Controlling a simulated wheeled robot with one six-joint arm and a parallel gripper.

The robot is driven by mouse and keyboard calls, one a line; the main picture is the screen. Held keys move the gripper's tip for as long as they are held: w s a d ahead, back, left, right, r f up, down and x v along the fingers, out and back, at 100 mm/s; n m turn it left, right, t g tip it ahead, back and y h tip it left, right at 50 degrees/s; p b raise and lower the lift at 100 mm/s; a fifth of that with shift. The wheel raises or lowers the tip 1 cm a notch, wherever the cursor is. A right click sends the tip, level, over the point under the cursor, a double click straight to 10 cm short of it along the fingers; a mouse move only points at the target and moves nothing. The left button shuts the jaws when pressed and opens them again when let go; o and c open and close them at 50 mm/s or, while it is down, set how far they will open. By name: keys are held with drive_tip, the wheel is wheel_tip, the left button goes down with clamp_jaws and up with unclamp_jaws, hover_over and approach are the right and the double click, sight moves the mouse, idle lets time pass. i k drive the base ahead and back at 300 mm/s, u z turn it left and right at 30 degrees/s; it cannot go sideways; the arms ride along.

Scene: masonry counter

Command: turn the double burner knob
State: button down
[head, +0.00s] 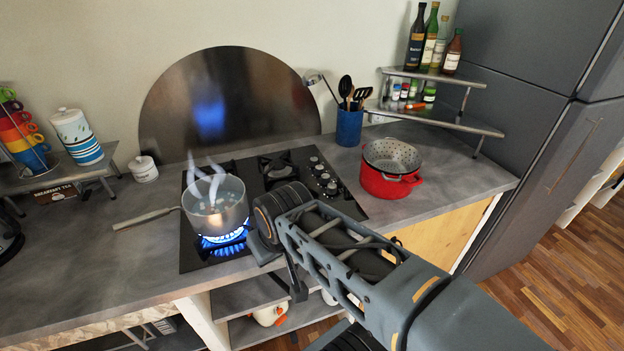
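The black cooktop (190,258) is set in the grey counter. Its control knobs (323,177), small and silver-topped, stand in a row along the right side of the cooktop. Which of them is the double burner knob I cannot tell at this size. The front left burner (226,240) burns with blue flames under a steaming metal saucepan (216,208), whose handle points left. My arm reaches in from the lower right and covers the front right part of the cooktop.
A red pot with a colander (391,183) stands right of the knobs. A blue utensil holder (349,127) and a bottle rack (440,105) are behind. Cups (20,135) and canisters (75,135) are at left. A grey fridge (530,130) bounds the right.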

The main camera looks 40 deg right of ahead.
sight(325, 178)
drive_tip(key=u, duration=0.05)
drive_tip(key=k, duration=1.1)
drive_tip(key=z, duration=1)
drive_tip(key=i, duration=1.55)
drive_tip(key=u, duration=0.45)
